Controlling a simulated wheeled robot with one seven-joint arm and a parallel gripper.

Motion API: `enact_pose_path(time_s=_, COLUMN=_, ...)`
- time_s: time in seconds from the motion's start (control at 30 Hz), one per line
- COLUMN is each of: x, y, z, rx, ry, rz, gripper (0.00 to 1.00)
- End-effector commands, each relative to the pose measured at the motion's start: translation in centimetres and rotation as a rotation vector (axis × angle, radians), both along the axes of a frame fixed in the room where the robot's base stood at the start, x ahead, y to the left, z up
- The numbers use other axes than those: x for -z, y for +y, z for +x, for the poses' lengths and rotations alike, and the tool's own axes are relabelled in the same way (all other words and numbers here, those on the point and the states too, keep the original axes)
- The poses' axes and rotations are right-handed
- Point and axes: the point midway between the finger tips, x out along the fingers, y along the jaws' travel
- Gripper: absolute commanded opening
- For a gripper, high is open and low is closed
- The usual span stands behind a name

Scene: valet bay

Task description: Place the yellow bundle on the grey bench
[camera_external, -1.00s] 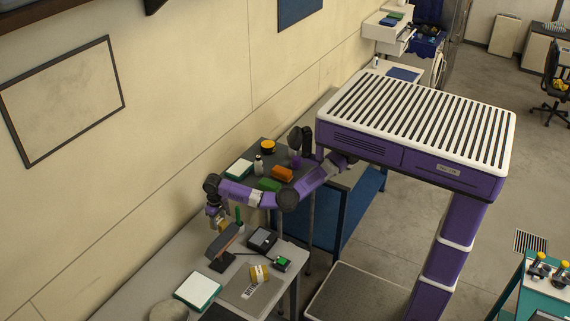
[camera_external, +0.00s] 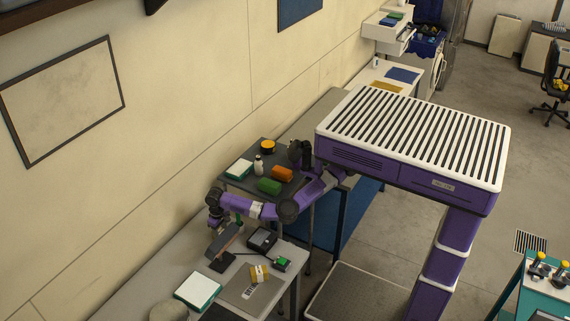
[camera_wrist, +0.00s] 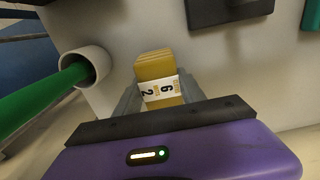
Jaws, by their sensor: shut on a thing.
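The yellow bundle, with a white band printed with dark digits, shows in the wrist view (camera_wrist: 158,72). My gripper (camera_wrist: 160,98) is shut on it, with grey fingers at both sides. In the external view my gripper (camera_external: 215,223) is over the back part of the light grey bench (camera_external: 150,280); the bundle in it is too small to make out there. I cannot tell whether the bundle touches the bench top.
A white cup (camera_wrist: 84,66) with a green rod stands close left of my gripper. A dark stand (camera_external: 223,243), a black box (camera_external: 262,239) and a green-topped device (camera_external: 281,264) are nearby. A dark grey table (camera_external: 290,155) holds green and orange blocks.

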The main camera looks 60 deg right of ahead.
Motion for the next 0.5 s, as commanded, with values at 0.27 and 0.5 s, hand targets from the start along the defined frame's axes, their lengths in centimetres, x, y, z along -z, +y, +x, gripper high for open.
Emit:
enact_pose_path(time_s=0.27, x=0.18, y=-0.02, z=0.01, rx=0.0, ry=0.0, rz=0.0, gripper=0.49)
enact_pose_path(time_s=0.5, x=0.17, y=0.0, z=0.01, rx=0.0, ry=0.0, rz=0.0, gripper=0.69)
